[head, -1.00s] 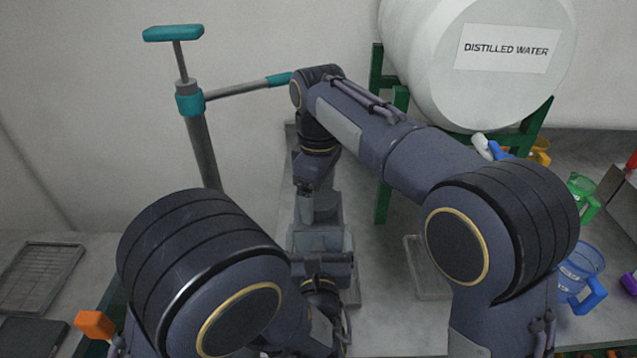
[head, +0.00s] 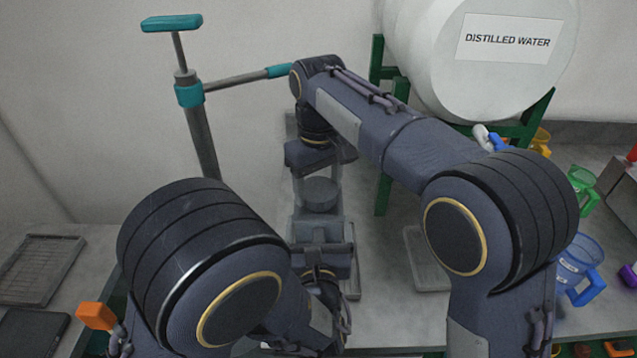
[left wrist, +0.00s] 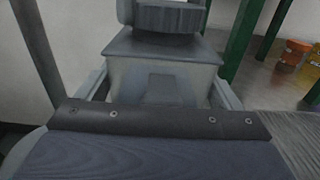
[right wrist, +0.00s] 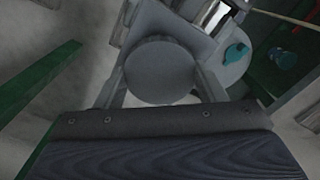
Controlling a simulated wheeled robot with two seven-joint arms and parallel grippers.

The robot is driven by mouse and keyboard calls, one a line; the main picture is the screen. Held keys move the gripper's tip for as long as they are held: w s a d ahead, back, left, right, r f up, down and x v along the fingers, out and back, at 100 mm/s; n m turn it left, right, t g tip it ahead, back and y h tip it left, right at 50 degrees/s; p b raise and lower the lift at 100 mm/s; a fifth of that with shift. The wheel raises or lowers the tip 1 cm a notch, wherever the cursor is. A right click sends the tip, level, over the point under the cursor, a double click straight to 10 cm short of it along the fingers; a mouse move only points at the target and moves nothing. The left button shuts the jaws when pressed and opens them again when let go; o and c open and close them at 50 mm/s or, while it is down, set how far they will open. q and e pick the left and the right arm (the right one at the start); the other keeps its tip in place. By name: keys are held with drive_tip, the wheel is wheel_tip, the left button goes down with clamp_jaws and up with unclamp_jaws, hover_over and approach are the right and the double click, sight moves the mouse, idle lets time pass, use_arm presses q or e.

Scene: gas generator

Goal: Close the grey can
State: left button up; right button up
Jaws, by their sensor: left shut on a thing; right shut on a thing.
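The grey can (head: 322,217) stands at the middle, partly hidden by my grippers. Its boxy body (left wrist: 165,80) shows in the left wrist view between the fingers of my left gripper (left wrist: 160,95), which is shut on it. The round grey cap (head: 319,191) is at the top of the can, between the fingers of my right gripper (head: 318,185), which is shut on it. The cap's ribbed side (left wrist: 170,17) shows in the left wrist view and its flat top (right wrist: 160,69) in the right wrist view. I cannot tell whether its threads are engaged.
A white distilled water tank (head: 480,80) on a green stand (head: 385,190) is at the back right. A teal-handled pump (head: 190,95) stands behind to the left. Blue (head: 577,268) and green (head: 583,190) jugs are at the right. A grey tray (head: 40,270) lies at the left.

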drive_tip(key=shift+m, duration=0.8)
drive_tip(key=o, duration=1.2)
drive_tip(key=shift+c, duration=0.2)
wheel_tip(320, 180, up, 12)
use_arm(q)
drive_tip(key=o, duration=1.7)
drive_tip(key=s, duration=0.7)
drive_tip(key=shift+s+b, duration=0.4)
drive_tip(key=shift+b, duration=0.05)
use_arm(e)
drive_tip(key=shift+f, duration=0.45)
